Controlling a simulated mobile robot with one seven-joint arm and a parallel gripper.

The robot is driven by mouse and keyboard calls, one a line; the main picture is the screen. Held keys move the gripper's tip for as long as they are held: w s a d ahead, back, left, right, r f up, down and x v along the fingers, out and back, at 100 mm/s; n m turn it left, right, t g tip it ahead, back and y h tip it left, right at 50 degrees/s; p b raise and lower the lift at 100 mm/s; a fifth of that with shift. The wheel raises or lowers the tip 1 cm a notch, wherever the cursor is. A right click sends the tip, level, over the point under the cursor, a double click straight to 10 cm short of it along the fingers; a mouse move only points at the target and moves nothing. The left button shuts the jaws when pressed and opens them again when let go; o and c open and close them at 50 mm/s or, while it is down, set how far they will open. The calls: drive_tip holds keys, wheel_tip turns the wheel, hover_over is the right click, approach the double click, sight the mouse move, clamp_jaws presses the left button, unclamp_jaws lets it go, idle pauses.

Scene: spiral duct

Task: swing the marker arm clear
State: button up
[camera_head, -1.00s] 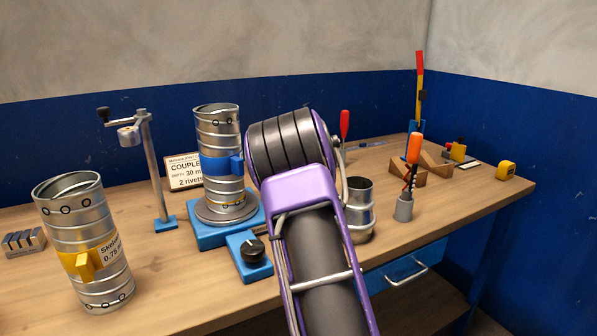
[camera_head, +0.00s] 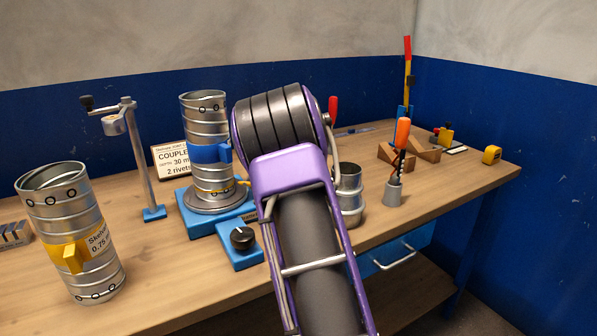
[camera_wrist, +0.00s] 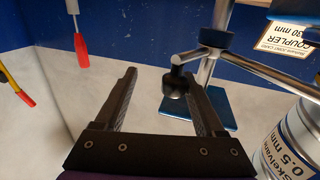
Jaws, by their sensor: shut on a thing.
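A black knob (camera_wrist: 175,83) hangs from the bar's end. My gripper (camera_wrist: 160,75) has this knob between its fingertips, close to the right finger, and is shut on it; the exact contact is hard to see. In the head view my purple arm hides the gripper and the marker arm.
A spiral duct (camera_head: 207,125) stands on a blue turntable base (camera_head: 190,215), with a COUPLER sign (camera_head: 170,160) behind. Another duct (camera_head: 70,215) and a post stand (camera_head: 140,160) are at left. A metal cup (camera_head: 350,185) and orange-handled tool (camera_head: 402,133) are right of my arm.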

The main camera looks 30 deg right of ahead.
drive_tip(key=v, duration=1.5)
drive_tip(key=shift+s, duration=0.2)
